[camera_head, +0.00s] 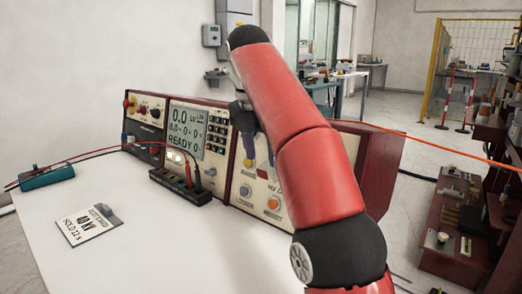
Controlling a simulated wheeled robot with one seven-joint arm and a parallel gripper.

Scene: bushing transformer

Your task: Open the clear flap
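My gripper (249,138) is in front of the right part of the test console, at the far end of my red arm. A dark part of it points down toward the console face. My arm covers much of it, so I cannot tell whether its fingers are open or shut. The right console panel (244,193) carries an orange round button (273,203) and other round controls. I cannot make out the clear flap; it may be too small or hidden behind my arm. I cannot tell whether my gripper touches the panel.
The console display (187,130) reads READY. A black terminal strip (180,186) with leads lies before it. A white sign (88,225) and a teal box (46,176) are on the white table (150,255). The table's front left is clear. An orange cable (445,146) runs right.

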